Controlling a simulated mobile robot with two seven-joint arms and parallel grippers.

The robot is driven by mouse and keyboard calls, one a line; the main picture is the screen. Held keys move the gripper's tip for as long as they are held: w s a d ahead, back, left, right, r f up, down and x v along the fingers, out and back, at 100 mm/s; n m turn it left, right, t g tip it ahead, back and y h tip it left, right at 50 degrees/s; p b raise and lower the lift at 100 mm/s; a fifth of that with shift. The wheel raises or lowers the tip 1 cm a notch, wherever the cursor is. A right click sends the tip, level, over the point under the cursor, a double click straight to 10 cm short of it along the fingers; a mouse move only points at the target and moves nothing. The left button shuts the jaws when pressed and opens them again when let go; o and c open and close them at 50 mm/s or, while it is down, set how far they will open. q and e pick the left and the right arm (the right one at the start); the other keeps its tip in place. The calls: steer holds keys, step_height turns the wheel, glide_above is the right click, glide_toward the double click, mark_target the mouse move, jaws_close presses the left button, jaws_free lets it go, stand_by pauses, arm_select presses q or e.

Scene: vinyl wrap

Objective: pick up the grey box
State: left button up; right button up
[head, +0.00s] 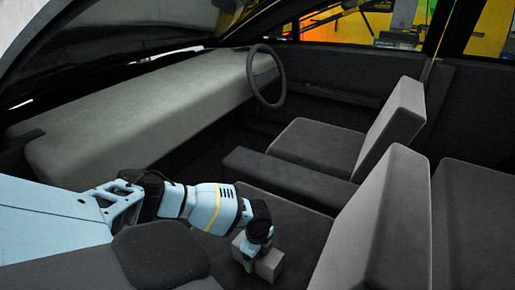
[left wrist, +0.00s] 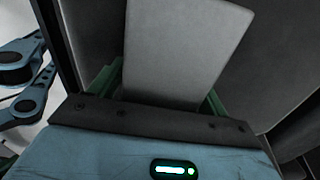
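The grey box (head: 268,263) is a small plain block at the seat in the lower middle of the head view. My left gripper (head: 254,257) is down at the box, with a green finger against its near side. In the left wrist view the grey box (left wrist: 185,45) fills the space between the green fingers of my left gripper (left wrist: 162,92), one along each side, with no clear gap. The gripper looks shut on it. The fingertips are hidden, and I cannot tell whether the box is clear of the seat. My right gripper is not in view.
The front seat cushion (head: 285,215) and its backrest (head: 375,225) are close around the gripper. A centre console (head: 288,178), a second seat (head: 318,148), a steering wheel (head: 266,75) and a long grey dashboard (head: 140,115) lie beyond.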

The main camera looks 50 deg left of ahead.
arm_select(q)
steer(key=c, duration=1.2)
steer(key=shift+c, duration=0.3)
steer(key=shift+w+r, duration=0.1)
steer(key=shift+r, duration=0.35)
step_height(320, 180, up, 3)
steer(key=shift+r, duration=0.1)
steer(key=s+d+r+p, duration=0.1)
steer(key=s+d, duration=0.9)
steer(key=d, duration=0.2)
steer(key=shift+s+p, duration=0.25)
steer(key=shift+p, duration=0.1)
